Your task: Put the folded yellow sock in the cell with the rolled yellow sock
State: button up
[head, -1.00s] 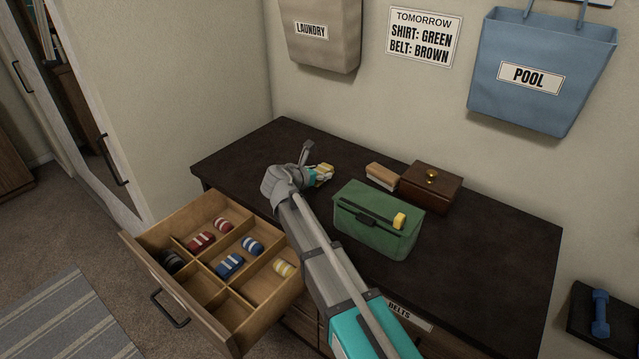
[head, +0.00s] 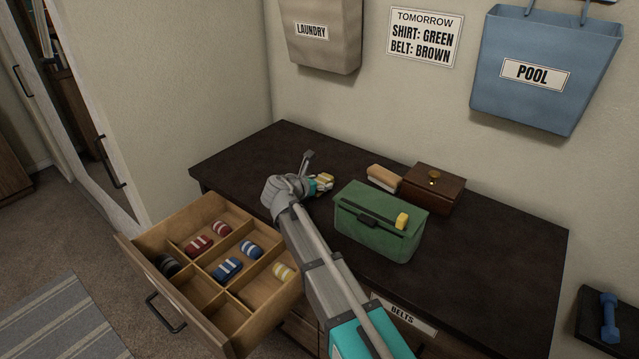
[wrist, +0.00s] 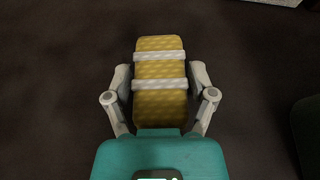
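The folded yellow sock (wrist: 160,90) with two white bands lies between the fingers of my gripper (wrist: 160,97) in the wrist view, and both fingers appear to touch its sides. In the head view my gripper (head: 318,186) holds the folded sock (head: 326,179) over the dark desktop; its height above the top is hard to tell. The rolled yellow sock (head: 283,271), with white bands, lies in the right-hand cell of the open drawer (head: 236,339), partly close to my arm.
Other drawer cells hold red socks (head: 198,245), blue socks (head: 228,268) and a dark sock (head: 168,265); front cells look empty.

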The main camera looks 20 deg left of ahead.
jog(key=shift+o, duration=0.9)
jog(key=shift+r, duration=0.2)
jog(key=shift+s+r+p, duration=0.1)
jog(key=shift+s+p, duration=0.15)
jog(key=shift+p, duration=0.05)
jog(key=p+v, duration=0.4)
jog(key=v, duration=0.6)
jog(key=shift+s+a+r, duration=0.1)
jog(key=shift+s+a, duration=0.05)
jog(key=shift+s, duration=0.05)
jog(key=shift+s+a+r, duration=0.1)
jog(key=shift+s+a, duration=0.05)
jog(key=shift+s, duration=0.3)
